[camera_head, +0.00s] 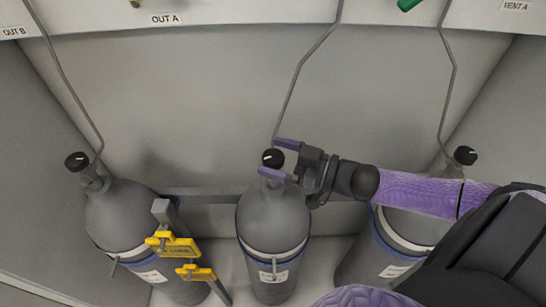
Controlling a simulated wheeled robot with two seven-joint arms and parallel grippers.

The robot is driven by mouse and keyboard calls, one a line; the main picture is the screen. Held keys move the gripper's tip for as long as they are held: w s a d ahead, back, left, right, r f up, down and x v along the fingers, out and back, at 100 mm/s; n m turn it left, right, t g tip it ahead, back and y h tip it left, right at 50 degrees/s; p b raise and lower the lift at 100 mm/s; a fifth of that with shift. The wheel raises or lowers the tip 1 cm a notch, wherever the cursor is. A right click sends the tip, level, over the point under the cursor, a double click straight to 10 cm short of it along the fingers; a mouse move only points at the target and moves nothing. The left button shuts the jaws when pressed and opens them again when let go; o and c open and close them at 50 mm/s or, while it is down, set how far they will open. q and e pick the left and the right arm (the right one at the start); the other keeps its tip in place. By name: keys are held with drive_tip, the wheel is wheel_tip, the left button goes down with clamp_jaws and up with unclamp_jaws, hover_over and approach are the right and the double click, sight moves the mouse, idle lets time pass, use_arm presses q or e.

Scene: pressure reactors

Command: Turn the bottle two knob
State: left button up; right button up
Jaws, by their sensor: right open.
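Three grey gas bottles stand in a row in the head view. The middle bottle (273,222) is upright and has a black knob (272,157) with a white mark on top. My right gripper (280,160) reaches in from the right at the height of this knob. Its two purple-tipped fingers are open, one on the far side and one on the near side of the knob. I cannot tell whether they touch it. My left gripper is not in view.
The left bottle (122,215) has a black knob (77,161). The right bottle (405,228), partly behind my arm, has another knob (465,155). Thin grey pipes rise from the bottles to the panel. Yellow clamps (172,245) sit between the left and middle bottles.

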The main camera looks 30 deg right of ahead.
drive_tip(key=shift+w+a, duration=0.3)
drive_tip(key=shift+w, duration=0.05)
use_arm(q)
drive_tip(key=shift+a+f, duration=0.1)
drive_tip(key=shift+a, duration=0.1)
